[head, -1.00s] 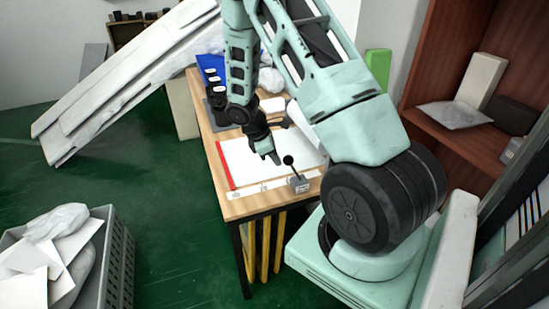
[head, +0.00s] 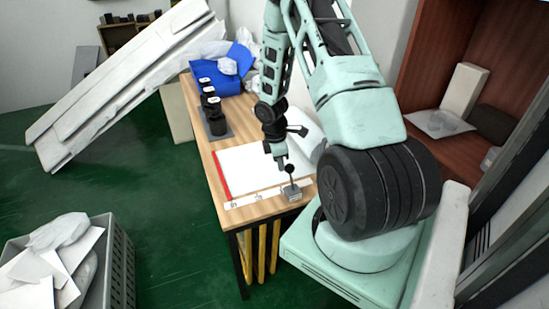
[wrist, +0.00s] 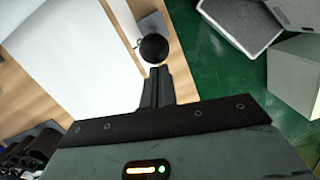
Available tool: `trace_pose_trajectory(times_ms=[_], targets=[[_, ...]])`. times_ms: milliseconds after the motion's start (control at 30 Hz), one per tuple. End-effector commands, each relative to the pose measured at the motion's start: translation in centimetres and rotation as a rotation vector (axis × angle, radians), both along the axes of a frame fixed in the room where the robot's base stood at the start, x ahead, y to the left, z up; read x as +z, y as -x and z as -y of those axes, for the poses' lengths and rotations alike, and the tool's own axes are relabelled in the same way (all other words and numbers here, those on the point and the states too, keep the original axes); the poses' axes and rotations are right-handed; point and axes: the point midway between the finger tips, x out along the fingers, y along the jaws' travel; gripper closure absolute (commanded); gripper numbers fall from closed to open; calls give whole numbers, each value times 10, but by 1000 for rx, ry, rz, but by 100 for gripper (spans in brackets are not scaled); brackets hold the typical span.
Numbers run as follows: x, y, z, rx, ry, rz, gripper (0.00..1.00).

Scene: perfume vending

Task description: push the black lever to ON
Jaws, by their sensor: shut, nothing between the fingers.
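The black lever (head: 290,170) has a round knob and stands on a small grey box (head: 293,192) at the front right of the wooden table (head: 210,160). In the head view it stands nearly upright. In the wrist view the black knob (wrist: 154,47) is just beyond my fingertips, with part of the grey base (wrist: 153,22) behind it. My gripper (head: 282,163) is shut and empty, pointing down right beside the knob. It also shows in the wrist view (wrist: 157,72). I cannot tell whether the fingertips touch the knob. A white strip with small marks (head: 258,196) runs left of the box.
A white sheet with a red edge (head: 248,169) lies on the table. A crate of papers (head: 122,265) stands on the floor. A wooden shelf (head: 445,70) is at the right.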

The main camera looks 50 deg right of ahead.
Motion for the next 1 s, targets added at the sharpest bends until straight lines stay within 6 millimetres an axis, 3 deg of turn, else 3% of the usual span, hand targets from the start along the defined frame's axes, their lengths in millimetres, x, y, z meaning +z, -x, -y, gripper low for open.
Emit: trace_pose_trajectory(times_ms=[33,400,1000], targets=[[10,5,6,-11,-30,14,100],[11,18,29,-8,-194,120,100],[5,42,68,0,-187,116,100]])
